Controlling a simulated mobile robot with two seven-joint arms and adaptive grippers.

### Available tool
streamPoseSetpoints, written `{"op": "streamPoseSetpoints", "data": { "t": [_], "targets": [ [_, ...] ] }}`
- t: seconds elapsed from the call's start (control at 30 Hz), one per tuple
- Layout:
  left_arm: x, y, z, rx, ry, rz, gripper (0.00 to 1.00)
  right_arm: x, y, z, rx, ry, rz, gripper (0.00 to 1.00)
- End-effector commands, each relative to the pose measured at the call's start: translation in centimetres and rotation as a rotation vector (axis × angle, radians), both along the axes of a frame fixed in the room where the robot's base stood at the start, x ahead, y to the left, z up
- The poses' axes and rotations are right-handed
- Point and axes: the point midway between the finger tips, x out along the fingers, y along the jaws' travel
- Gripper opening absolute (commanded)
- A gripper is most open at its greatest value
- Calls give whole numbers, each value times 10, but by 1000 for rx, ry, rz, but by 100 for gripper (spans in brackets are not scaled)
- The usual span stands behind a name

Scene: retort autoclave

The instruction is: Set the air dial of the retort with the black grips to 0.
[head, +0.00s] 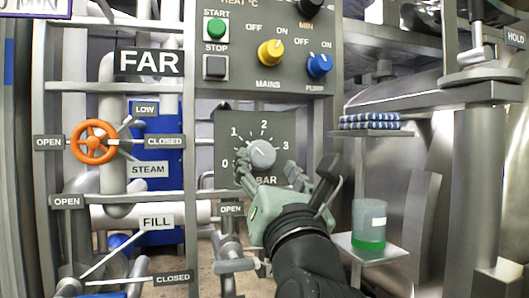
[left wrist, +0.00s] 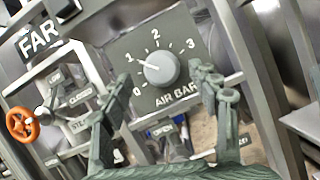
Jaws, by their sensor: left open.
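The air dial (head: 262,154) is a round grey knob on a dark plate marked 0 to 3, with AIR BAR lettered below it in the left wrist view. In that view the dial (left wrist: 161,68) has a white pointer line aimed left, at about the 1. My left gripper (head: 268,168) is open in front of the plate. Its fingers stand on either side of the knob in the left wrist view (left wrist: 161,76), with gaps visible, so it does not grip the knob. Black grips do not clearly show. My right gripper is not in view.
Above are a yellow MAINS knob (head: 271,52), a blue PUMP knob (head: 319,65) and the START button (head: 216,29). An orange STEAM handwheel (head: 93,141) and pipes stand left. A beaker with green liquid (head: 369,224) sits on a shelf right of my arm.

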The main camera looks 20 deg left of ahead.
Motion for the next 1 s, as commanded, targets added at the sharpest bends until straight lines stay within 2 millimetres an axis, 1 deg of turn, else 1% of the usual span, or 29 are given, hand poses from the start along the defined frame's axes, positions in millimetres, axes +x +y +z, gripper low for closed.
{"op": "streamPoseSetpoints", "data": {
  "t": [0.1,0.3,0.47,0.67,0.7,1.0],
  "targets": [
    [17,10,9,0,0,2,61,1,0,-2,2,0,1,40],
    [39,21,17,-1,2,1,61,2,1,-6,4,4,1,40],
    [45,24,20,-3,0,-2,61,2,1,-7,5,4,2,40],
    [46,25,20,-3,0,-2,61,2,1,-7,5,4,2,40],
    [46,25,20,-3,0,-2,59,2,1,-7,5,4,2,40],
    [46,25,20,-3,1,-2,22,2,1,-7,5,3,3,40]
  ]
}}
